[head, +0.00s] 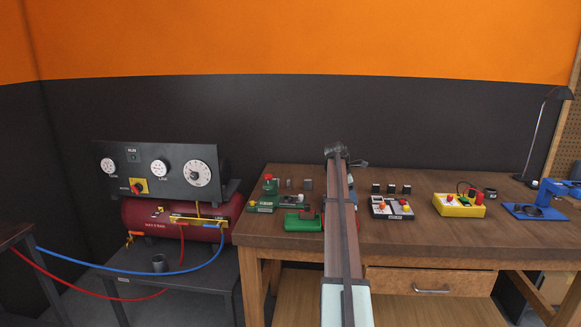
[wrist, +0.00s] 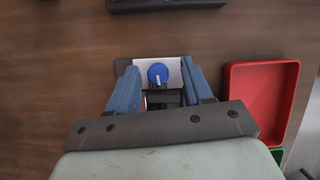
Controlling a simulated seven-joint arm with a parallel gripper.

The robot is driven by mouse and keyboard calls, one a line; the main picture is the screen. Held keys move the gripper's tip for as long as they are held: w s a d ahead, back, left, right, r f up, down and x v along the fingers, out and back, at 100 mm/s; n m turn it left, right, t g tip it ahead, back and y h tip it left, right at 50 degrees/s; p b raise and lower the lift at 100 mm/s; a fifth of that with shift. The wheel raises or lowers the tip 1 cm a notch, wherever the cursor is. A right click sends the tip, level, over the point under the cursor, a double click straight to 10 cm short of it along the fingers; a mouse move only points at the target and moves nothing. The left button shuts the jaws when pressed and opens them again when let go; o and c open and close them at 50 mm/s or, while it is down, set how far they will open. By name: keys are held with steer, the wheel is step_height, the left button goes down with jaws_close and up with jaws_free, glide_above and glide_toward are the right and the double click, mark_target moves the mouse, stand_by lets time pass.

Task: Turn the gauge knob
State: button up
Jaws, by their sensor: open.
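A round blue knob (wrist: 158,73) with a white pointer line sits on a small white-faced unit (wrist: 174,68) on the wooden bench in the wrist view. My gripper (wrist: 160,68) is open, with one blue finger on each side of the knob. Gaps show between the fingers and the knob, so I see no contact. The lower part of the unit is dark and partly hidden by my gripper. In the head view my arm covers this part of the bench, and I cannot make out the knob there.
A red tray (wrist: 233,91) lies close right of my gripper, with a green tray (wrist: 277,155) by it. The wooden bench (head: 466,242) also carries a control box (head: 391,208), a yellow box (head: 459,206) and a lamp (head: 537,137). A compressor with gauges (head: 160,185) stands left.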

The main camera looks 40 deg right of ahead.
steer(key=shift+a+n, duration=0.1)
steer(key=shift+n, duration=0.4)
steer(key=shift+r+n+t, duration=0.25)
steer(key=shift+n+t, duration=0.05)
steer(key=shift+n, duration=0.1)
steer(key=v, duration=1.4)
steer(key=w+a+f+n+t+h, duration=0.1)
steer(key=w+a+h, duration=0.5)
steer(key=w+a, duration=0.6)
steer(key=shift+w+f+n+t, duration=0.3)
steer(key=shift+w+f+n, duration=0.4)
steer(key=shift+w, duration=1.1)
steer(key=shift+a+r, duration=0.1)
steer(key=shift+r, duration=0.05)
steer(key=shift+c, duration=0.2)
